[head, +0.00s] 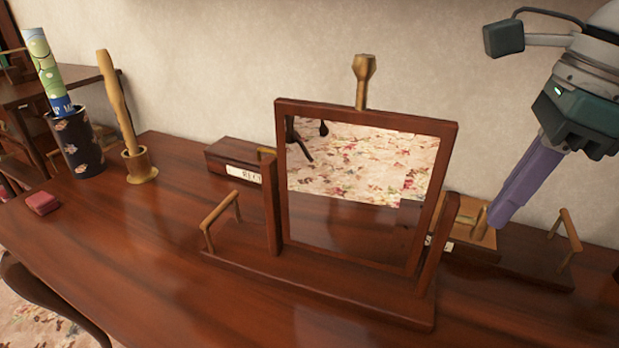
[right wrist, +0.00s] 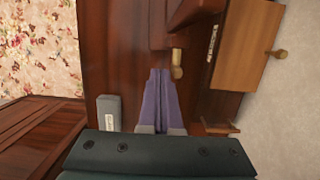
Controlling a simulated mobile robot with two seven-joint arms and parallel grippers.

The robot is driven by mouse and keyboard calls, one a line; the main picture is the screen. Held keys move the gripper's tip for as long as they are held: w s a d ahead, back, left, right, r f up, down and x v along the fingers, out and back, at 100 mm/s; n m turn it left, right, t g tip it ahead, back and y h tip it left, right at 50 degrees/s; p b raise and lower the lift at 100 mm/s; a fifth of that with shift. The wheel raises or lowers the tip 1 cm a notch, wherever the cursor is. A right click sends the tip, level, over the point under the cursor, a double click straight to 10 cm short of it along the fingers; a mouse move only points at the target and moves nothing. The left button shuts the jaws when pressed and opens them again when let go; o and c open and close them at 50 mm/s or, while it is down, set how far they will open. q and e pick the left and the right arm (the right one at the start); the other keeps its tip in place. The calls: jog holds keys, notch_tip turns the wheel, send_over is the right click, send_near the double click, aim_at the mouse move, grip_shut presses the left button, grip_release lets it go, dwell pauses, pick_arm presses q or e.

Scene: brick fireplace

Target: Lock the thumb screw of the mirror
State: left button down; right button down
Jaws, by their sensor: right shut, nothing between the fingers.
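The mirror (head: 360,215) stands in a dark wooden frame between two posts on its base (head: 330,290), on the desk. A small brass thumb screw (head: 478,219) shows at the right post, and another (head: 265,153) at the left post. The right one also shows in the right wrist view (right wrist: 177,64), just right of my fingertips. My right gripper (head: 492,222) has its long purple fingers together and empty. Its tips are close beside the right screw, pointing down to the left; I cannot tell if they touch. In the right wrist view the fingers (right wrist: 158,75) are pressed together. My left gripper is out of view.
A box with an orange-brown face (right wrist: 245,45) is right of the screw. A patterned cup (head: 78,145), a wooden holder (head: 140,165) and a red block (head: 43,203) stand left. The front desk is clear.

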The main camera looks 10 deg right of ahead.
dwell(0.5)
jog(key=shift+w+d+b, duration=0.3)
jog(key=shift+w+b, duration=0.2)
jog(key=shift+f+b, duration=0.5)
notch_tip(320, 180, up, 7)
jog(key=p, duration=0.5)
dwell(0.4)
